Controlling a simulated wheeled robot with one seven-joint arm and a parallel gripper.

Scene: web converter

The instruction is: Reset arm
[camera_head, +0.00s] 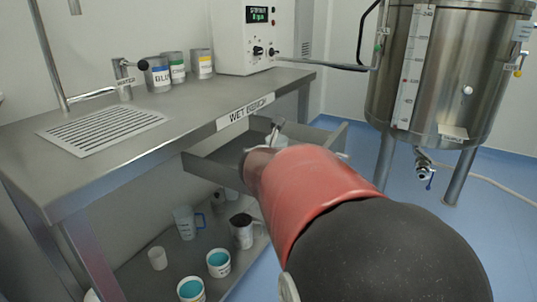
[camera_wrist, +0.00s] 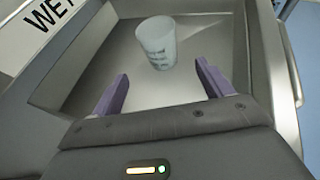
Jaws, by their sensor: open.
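My gripper (camera_wrist: 160,90) is open, its two purple fingers spread apart in the wrist view. Its fingers are over an open metal drawer (camera_wrist: 100,85) under the wet bench. A pale translucent cup (camera_wrist: 157,44) stands inside the drawer, beyond the fingertips, and nothing shows between the fingers. In the head view my red and black arm reaches forward to the drawer (camera_head: 200,172) and hides most of my gripper and the cup.
The steel wet bench (camera_head: 190,118) is at the left, with labelled cans (camera_head: 158,76) and a white instrument (camera_head: 243,38) on it. Jugs and tubs (camera_head: 219,263) are on the lower shelf. A steel tank (camera_head: 455,75) stands at the right. Blue floor (camera_head: 480,235) is open there.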

